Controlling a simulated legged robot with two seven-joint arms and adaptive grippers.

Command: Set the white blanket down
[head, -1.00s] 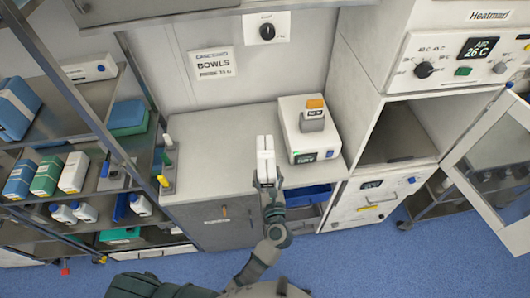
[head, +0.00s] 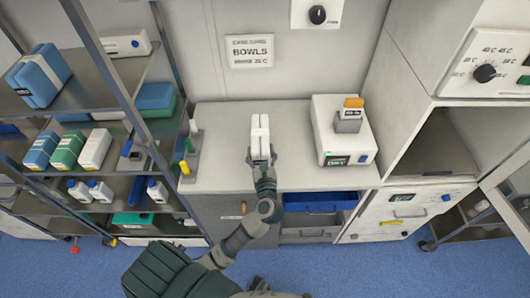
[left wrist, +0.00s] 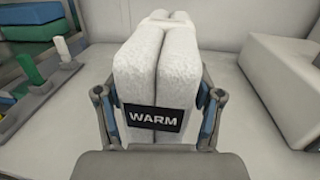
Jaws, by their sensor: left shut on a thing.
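The white blanket (head: 260,132) is a folded, upright bundle over the bare grey counter (head: 225,165) in the head view. In the left wrist view the blanket (left wrist: 157,70) fills the middle and bears a black "WARM" label. My left gripper (head: 263,163) is shut on its near end, with one finger on each side in the left wrist view (left wrist: 158,112). I cannot tell whether the blanket's underside touches the counter. My right gripper is not in view.
A white device (head: 342,130) with an orange-topped block stands to the right on the counter. A rack with coloured handles (head: 190,150) stands to the left. A blue drawer (head: 320,201) is open below. Counter around the blanket is clear.

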